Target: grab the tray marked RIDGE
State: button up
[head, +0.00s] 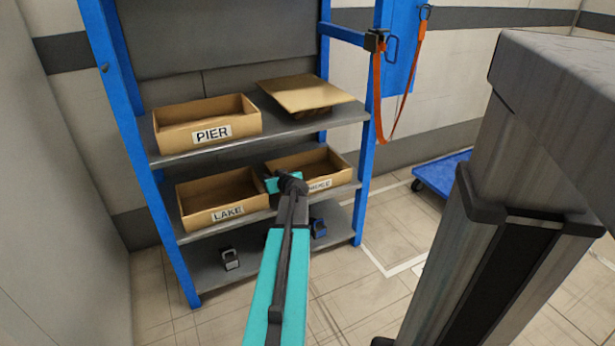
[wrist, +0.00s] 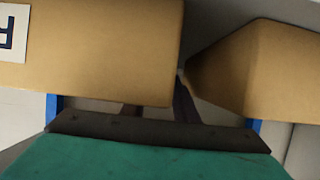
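The tray marked RIDGE (head: 338,176) is an open cardboard tray on the middle shelf, at right. Its label (head: 320,185) is partly hidden by my arm, with only its last letters readable. My gripper (head: 273,183) is at the tray's left end, by the gap beside the LAKE tray. In the wrist view my gripper (wrist: 158,106) has its two dark fingers apart, at the lower edge of a cardboard tray (wrist: 100,70) with a cut-off label. I cannot tell whether they touch it. Another tray (wrist: 255,75) is at right.
The LAKE tray (head: 223,213) stands close at left on the same shelf. The PIER tray (head: 207,134) and a flat-topped cardboard piece (head: 305,92) are on the shelf above. A blue post (head: 364,185) bounds the right side. A grey column (head: 510,200) stands at right.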

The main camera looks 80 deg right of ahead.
grip_shut()
jog(key=shift+r, duration=0.1)
